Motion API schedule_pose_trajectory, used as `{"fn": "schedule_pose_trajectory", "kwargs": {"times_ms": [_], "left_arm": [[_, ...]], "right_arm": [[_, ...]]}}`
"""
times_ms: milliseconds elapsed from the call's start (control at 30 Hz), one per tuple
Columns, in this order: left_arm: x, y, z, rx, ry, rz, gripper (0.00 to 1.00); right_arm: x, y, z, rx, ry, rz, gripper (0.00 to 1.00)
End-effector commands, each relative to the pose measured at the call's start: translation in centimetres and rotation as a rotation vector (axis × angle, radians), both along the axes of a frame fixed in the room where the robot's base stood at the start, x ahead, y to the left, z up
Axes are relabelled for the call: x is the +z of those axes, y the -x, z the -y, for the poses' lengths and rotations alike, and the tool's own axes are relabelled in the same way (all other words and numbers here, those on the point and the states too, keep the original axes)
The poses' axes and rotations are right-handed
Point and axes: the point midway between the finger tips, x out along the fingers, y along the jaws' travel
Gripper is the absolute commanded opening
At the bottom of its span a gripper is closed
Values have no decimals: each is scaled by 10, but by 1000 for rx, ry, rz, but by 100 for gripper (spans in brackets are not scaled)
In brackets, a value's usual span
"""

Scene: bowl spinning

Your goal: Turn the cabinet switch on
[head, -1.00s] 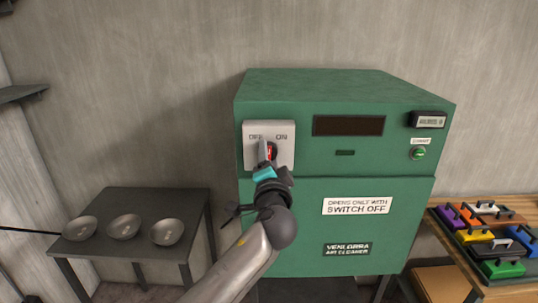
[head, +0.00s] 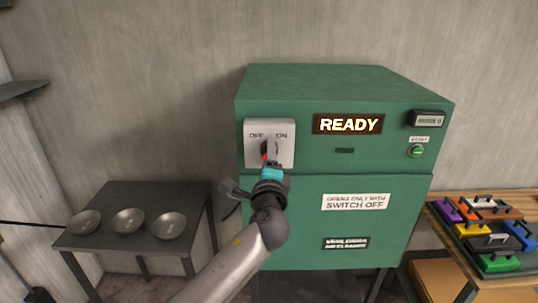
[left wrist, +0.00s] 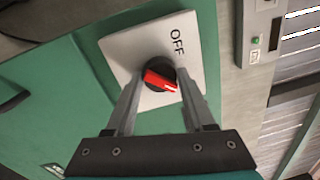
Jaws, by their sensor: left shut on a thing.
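The green cabinet (head: 290,165) stands against the wall. Its rotary switch knob (head: 265,156) sits on a pale plate (head: 285,155) marked OFF at left and ON at right. My left gripper (head: 268,160) is at the knob and partly hides it. In the left wrist view the knob (left wrist: 158,78) is red on a black base, and its white mark points away from the OFF label toward the ON side. The fingers of my left gripper (left wrist: 160,85) are shut around the knob. The cabinet display (head: 348,124) is lit and reads READY. My right gripper is out of view.
A dark table (head: 150,199) with three metal bowls (head: 128,221) stands at left. A wooden table (head: 510,283) with several coloured handled blocks (head: 498,262) is at right. A green button (head: 417,151) is on the cabinet's right front. A label reads "opens only with switch off".

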Motion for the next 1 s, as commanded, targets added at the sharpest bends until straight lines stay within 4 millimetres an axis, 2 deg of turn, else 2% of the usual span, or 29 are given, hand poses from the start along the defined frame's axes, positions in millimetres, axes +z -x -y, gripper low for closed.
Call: {"fn": "schedule_pose_trajectory", "kwargs": {"times_ms": [500, 533, 767, 1000], "left_arm": [[-3, 0, 0, 1, -26, -4, 0], [-3, 0, 0, 1, -26, -4, 56], [-2, 0, 0, 0, -22, -2, 81], [-1, 0, 0, 0, -20, -1, 83]], "right_arm": [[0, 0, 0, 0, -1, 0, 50], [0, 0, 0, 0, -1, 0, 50], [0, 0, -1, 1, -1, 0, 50], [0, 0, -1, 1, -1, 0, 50]]}}
